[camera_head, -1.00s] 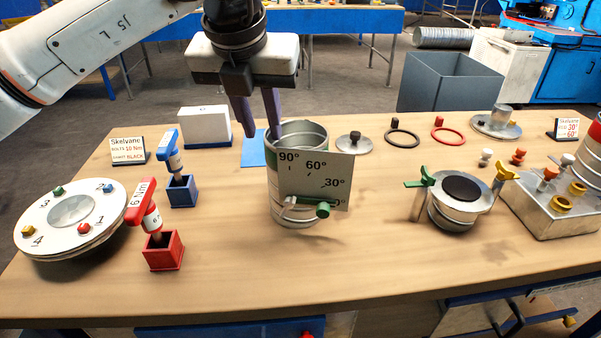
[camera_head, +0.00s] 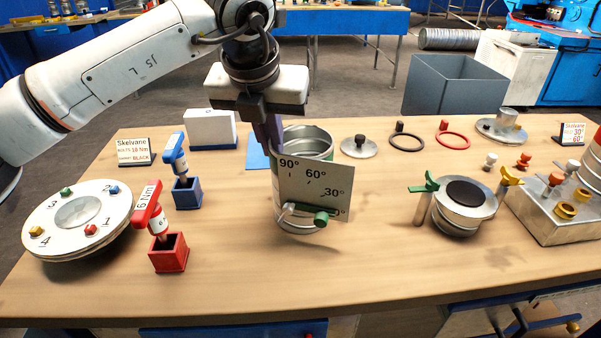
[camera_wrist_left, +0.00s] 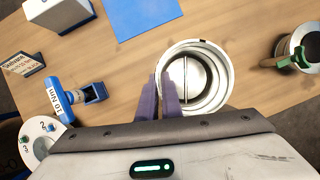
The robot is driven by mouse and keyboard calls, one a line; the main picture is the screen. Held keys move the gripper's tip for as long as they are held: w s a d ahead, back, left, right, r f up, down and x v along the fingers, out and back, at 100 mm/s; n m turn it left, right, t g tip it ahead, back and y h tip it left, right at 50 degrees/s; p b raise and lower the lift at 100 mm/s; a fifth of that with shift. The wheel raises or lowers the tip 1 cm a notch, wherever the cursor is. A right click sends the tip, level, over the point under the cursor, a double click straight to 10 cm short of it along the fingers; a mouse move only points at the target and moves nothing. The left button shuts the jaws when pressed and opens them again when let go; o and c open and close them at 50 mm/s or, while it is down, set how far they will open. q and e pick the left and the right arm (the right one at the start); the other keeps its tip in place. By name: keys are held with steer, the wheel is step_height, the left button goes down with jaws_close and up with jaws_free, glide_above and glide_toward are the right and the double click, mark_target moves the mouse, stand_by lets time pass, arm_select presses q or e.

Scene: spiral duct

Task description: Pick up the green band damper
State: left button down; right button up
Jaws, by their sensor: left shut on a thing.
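The green band damper (camera_head: 316,190) is a short, open-topped silver cylinder with a green band near its rim. An angle plate marked 90° to 30° and a green-ended handle are on its front. It stands upright on the table; its open mouth shows in the left wrist view (camera_wrist_left: 213,75), with a disc inside. My left gripper (camera_head: 270,138) points down at its left rim, fingers close together and shut on the wall. The fingers show in the left wrist view (camera_wrist_left: 168,95) at the rim's left side. The fingertips are partly hidden. My right gripper is not in view.
Red (camera_head: 168,252) and blue (camera_head: 187,192) holders with torque drivers stand left, beside a round numbered plate (camera_head: 45,225). A silver part with green and yellow wing levers (camera_head: 462,205) stands right. A grey bin (camera_head: 455,85) is behind the table. The front middle is clear.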

arm_select(q)
step_height(320, 180, up, 9)
steer(key=shift+r, duration=0.35)
step_height(320, 180, down, 6)
steer(key=b, duration=0.4)
steer(key=shift+w+d, duration=0.25)
stand_by(0.8)
stand_by(0.4)
steer(key=shift+f+b, duration=0.2)
steer(key=shift+b, duration=0.1)
steer(key=shift+f+b, duration=1.1)
steer(key=shift+f, duration=0.35)
steer(key=shift+s+f, duration=0.1)
steer(key=shift+f, duration=0.05)
